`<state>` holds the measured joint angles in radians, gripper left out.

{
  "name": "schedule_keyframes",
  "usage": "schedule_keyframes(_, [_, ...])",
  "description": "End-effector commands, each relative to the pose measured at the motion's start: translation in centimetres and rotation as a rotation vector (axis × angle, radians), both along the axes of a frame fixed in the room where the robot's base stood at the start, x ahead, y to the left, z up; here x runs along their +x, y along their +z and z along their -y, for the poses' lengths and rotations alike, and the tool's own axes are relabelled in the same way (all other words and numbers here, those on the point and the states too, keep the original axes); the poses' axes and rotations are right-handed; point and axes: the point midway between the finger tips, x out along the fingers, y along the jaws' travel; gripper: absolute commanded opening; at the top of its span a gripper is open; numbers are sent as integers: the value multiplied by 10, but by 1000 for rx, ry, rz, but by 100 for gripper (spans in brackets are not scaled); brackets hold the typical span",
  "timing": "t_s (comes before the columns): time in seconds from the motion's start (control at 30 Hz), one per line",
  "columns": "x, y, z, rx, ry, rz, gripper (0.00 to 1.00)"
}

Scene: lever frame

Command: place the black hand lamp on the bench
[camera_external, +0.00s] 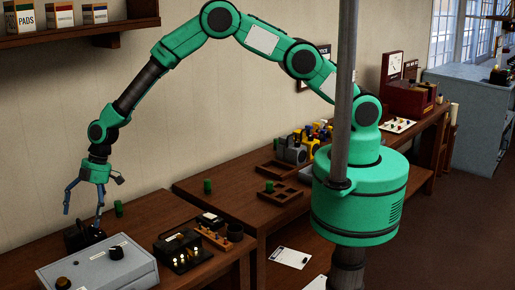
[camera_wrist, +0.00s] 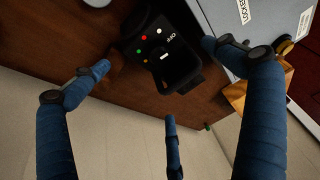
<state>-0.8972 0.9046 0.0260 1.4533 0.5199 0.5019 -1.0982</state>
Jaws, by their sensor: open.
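A black boxy object (camera_external: 77,239), which looks like the hand lamp, stands on the wooden bench (camera_external: 150,232) behind a grey box. In the wrist view a black object (camera_wrist: 172,62) shows an "OFF" label, a pale switch mark and small red, green and white dots; it appears to be the same thing. My gripper (camera_external: 83,211) hangs fingers-down just above and around it. The gripper (camera_wrist: 155,58) has its blue fingers spread, with the black object between and beyond them. I cannot tell whether any finger touches it.
A grey control box (camera_external: 98,271) with a black knob sits close in front. A black terminal unit (camera_external: 183,249) is to its right. A green cylinder (camera_external: 118,208) stands behind. Wooden trays (camera_external: 285,197) lie on the farther bench. A shelf (camera_external: 75,34) hangs above.

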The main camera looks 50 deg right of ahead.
Motion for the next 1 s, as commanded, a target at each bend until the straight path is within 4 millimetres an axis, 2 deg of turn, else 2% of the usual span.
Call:
schedule_keyframes(0.2, [0,26,10,1,1,1,100])
schedule_keyframes(0.4, [0,40,16,0,1,0,100])
schedule_keyframes(1.0, [0,44,19,0,1,0,100])
